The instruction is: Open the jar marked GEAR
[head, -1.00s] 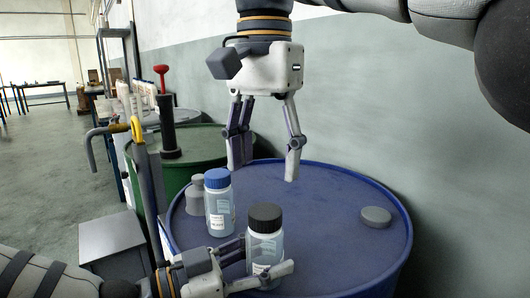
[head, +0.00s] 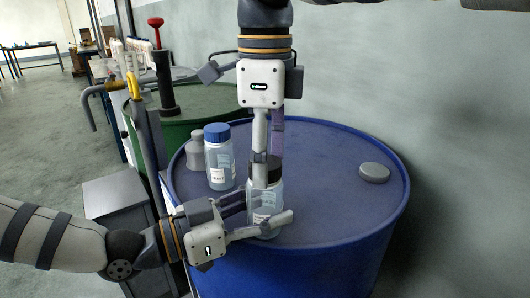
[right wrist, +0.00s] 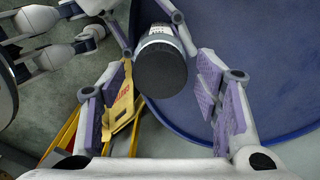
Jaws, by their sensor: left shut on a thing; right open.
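A clear jar (head: 268,203) with a black lid (head: 275,174) stands on the blue drum; its label is too small to read. My left gripper (head: 263,211) is shut around the jar's body from the left. My right gripper (head: 267,168) points down from above, open, with its fingers about the black lid. In the right wrist view the black lid (right wrist: 160,72) lies between the spread fingers, with gaps on both sides.
The blue drum top (head: 325,205) is clear on the right except for a flat grey disc (head: 374,171). A small grey bottle (head: 195,153) stands beside the blue-lidded jar. A green drum (head: 205,103) stands behind. A wall runs along the right.

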